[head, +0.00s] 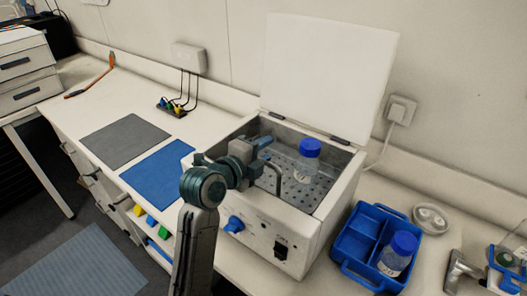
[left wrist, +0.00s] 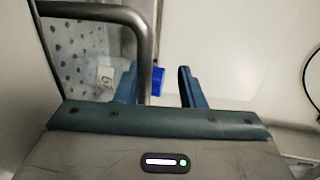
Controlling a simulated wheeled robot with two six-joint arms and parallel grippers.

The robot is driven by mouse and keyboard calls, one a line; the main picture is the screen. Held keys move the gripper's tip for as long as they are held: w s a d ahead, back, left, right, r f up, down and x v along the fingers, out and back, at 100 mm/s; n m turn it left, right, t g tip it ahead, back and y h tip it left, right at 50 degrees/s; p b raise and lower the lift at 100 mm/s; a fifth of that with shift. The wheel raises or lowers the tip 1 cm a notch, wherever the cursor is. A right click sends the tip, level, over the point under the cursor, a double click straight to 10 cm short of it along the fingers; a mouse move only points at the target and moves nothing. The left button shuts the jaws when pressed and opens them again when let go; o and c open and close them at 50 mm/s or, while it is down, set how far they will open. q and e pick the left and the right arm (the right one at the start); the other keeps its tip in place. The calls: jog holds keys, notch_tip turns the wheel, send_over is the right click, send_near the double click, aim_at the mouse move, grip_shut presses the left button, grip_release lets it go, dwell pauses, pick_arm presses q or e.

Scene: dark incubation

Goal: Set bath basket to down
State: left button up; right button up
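The white water bath (head: 262,235) stands on the bench with its lid (head: 330,75) raised. Inside it is the perforated grey basket (head: 285,185); its perforated floor also shows in the left wrist view (left wrist: 75,50). A grey bar handle (head: 278,172) rises at its near side and looks large in the left wrist view (left wrist: 147,45). My left gripper (head: 268,148) is over the bath beside this handle. Its fingers (left wrist: 160,88) are apart, with the bar appearing between them near one finger; contact cannot be told. A blue-capped bottle (head: 306,165) stands in the basket. My right gripper is not seen.
A blue caddy (head: 352,240) with another blue-capped bottle (head: 398,255) sits right of the bath. A grey mat (head: 125,143) and a blue mat (head: 157,172) lie left. A blue knob (head: 234,224) is on the bath's front. A wall outlet (head: 401,108) is behind.

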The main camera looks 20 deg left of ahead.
pick_arm(q)
jog(key=shift+r, duration=0.1)
jog(key=b+v, duration=0.2)
jog(key=v, duration=0.5)
jog(key=shift+s+a+b, duration=0.1)
jog(key=shift+s+b, duration=0.1)
jog(key=shift+b, duration=0.1)
jog(key=p+v, duration=0.2)
jog(key=p, duration=0.1)
jog(key=shift+s+a+r+p, duration=0.1)
jog(key=shift+r+p, duration=0.1)
jog(key=shift+p, duration=0.2)
jog(key=shift+s+p, duration=0.35)
jog(key=shift+p, duration=0.25)
jog(key=shift+s+a+f, duration=0.1)
jog(key=shift+s+a, duration=0.05)
jog(key=shift+s, duration=0.05)
jog(key=shift+f, duration=0.1)
